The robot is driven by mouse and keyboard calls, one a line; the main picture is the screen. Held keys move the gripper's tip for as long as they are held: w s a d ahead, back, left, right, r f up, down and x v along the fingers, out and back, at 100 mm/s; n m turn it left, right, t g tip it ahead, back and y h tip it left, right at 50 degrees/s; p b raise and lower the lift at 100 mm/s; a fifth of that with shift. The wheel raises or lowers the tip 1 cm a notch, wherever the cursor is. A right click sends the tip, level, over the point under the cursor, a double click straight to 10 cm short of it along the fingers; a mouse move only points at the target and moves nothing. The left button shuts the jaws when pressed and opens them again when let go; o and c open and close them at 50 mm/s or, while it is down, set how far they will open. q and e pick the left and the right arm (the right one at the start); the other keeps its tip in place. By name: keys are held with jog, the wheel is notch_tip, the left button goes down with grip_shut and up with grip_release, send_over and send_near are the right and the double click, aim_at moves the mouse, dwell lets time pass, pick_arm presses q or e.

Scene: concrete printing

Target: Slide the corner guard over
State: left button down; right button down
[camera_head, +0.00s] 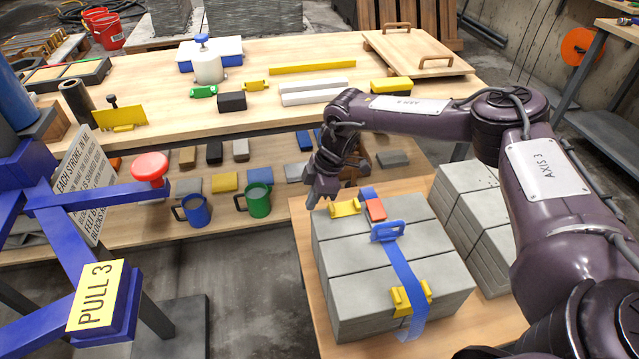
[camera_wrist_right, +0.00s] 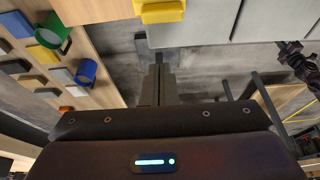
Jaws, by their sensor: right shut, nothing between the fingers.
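A yellow corner guard (camera_head: 345,208) sits on the far top edge of the grey block stack (camera_head: 340,262), just left of the blue strap (camera_head: 404,268). Whether it touches the strap I cannot tell. Its yellow body also shows at the top of the right wrist view (camera_wrist_right: 162,11). A second yellow guard (camera_head: 411,298) sits at the near top edge, at the strap. A blue buckle (camera_head: 388,232) and a red piece (camera_head: 376,210) are on the strap. My right gripper (camera_head: 313,203) is shut and empty, just left of the far guard and apart from it. My left gripper is out of view.
More grey blocks (camera_head: 466,200) stand right of the stack. The long workbench (camera_head: 330,112) behind holds a white pot (camera_head: 207,66) and bars. Its lower shelf holds a green mug (camera_head: 258,200) and a blue mug (camera_head: 196,211). A blue frame with a PULL 3 sign (camera_head: 95,295) stands left.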

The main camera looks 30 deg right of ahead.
aim_at(350, 206)
jog(key=shift+s+d+f+p, duration=0.2)
jog(key=shift+d+f, duration=0.15)
jog(key=shift+d, duration=0.2)
jog(key=shift+s+d+f+p, duration=0.15)
jog(key=shift+d+f, duration=0.2)
jog(key=shift+d, duration=0.2)
jog(key=shift+s+d, duration=0.15)
jog(key=shift+d, duration=0.4)
jog(key=shift+f, duration=0.1)
jog(key=d, duration=0.2)
jog(key=s+d+p, duration=0.1)
jog(key=d, duration=0.1)
jog(key=d+p, duration=0.1)
jog(key=d, duration=0.1)
jog(key=shift+s+d, duration=0.3)
jog(key=shift+s+d+p, duration=0.15)
jog(key=shift+d+p, duration=0.15)
jog(key=shift+d, duration=0.15)
